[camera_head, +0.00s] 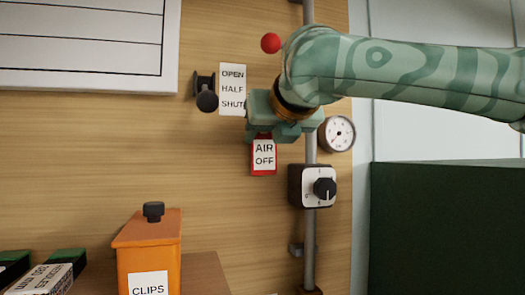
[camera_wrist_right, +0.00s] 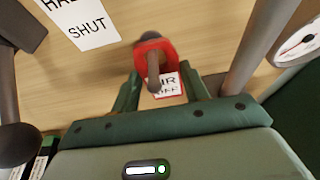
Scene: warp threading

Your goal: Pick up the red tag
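The red tag (camera_head: 264,157) has a white label reading "AIR OFF" and hangs against the wooden board. In the head view my right gripper (camera_head: 282,128) is at the tag's top and covers its upper part. In the right wrist view the tag (camera_wrist_right: 158,51) hangs on a dark peg (camera_wrist_right: 152,68) that sticks out toward the camera. The two green fingers of my right gripper (camera_wrist_right: 160,84) are apart, one on each side of the tag. I cannot tell whether either finger touches it. My left gripper is not in view.
A white OPEN/HALF/SHUT label (camera_head: 232,88) and a black lever (camera_head: 206,96) are left of the gripper. A grey pipe (camera_head: 309,240), a gauge (camera_head: 338,133) and a rotary switch (camera_head: 313,187) are to the right. An orange CLIPS box (camera_head: 148,250) stands below left.

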